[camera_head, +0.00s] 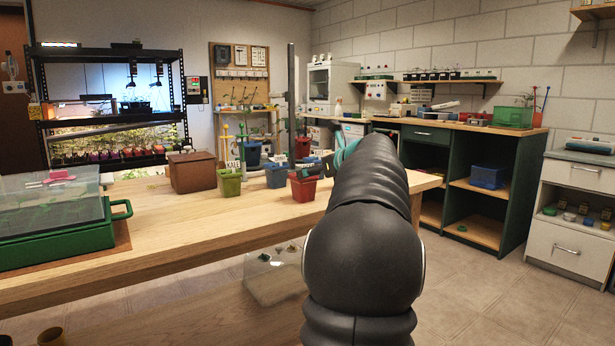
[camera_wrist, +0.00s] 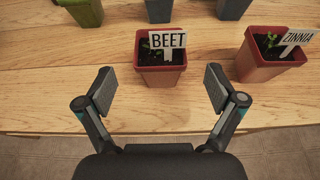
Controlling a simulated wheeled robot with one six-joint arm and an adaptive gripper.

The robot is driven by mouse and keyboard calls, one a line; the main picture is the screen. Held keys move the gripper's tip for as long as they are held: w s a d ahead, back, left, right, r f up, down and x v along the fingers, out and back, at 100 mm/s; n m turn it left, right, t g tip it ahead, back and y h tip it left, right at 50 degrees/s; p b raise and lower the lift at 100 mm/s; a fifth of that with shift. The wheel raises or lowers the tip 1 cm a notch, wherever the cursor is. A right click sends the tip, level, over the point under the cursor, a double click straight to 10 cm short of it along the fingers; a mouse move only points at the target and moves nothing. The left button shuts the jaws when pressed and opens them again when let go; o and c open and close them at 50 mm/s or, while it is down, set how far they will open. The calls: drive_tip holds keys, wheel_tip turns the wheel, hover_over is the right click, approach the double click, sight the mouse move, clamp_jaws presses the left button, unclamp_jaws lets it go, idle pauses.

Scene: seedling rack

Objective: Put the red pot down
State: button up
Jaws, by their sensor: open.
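In the wrist view a red pot labelled BEET (camera_wrist: 160,76) stands upright on the wooden table, with dark soil and a small seedling. A second red pot, labelled ZINNIA (camera_wrist: 268,58), stands to its right. My gripper (camera_wrist: 160,90) is open and empty. Its two fingers are spread at the near side of the BEET pot, apart from it. In the head view one red pot (camera_head: 303,186) stands near the table's right part, beside my arm. My arm hides most of the gripper there, and I cannot tell which label that pot bears.
A green pot (camera_head: 229,184) and a blue pot (camera_head: 276,175) stand left of the red pot. A brown box (camera_head: 192,172) and a green tray with a clear lid (camera_head: 60,240) are farther left. The table's front strip (camera_head: 200,235) is bare.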

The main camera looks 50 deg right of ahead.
drive_tip(key=v, duration=0.5)
drive_tip(key=shift+a, duration=0.1)
drive_tip(key=w+a+f+n+g+y, duration=0.15)
drive_tip(key=a+f+n, duration=0.35)
drive_tip(key=a+n, duration=0.75)
drive_tip(key=a+f+n+g+y, duration=0.3)
drive_tip(key=a+f+n, duration=0.15)
drive_tip(key=a, duration=1.55)
drive_tip(key=s+a+f+n+g+h, duration=0.1)
drive_tip(key=s+a+f+n+g, duration=0.2)
drive_tip(key=s+a+f+n, duration=1.2)
drive_tip(key=s+a+n, duration=0.2)
drive_tip(key=s+n, duration=0.1)
drive_tip(key=n, duration=0.3)
drive_tip(key=shift+f+n, duration=0.25)
drive_tip(key=shift+n, duration=0.15)
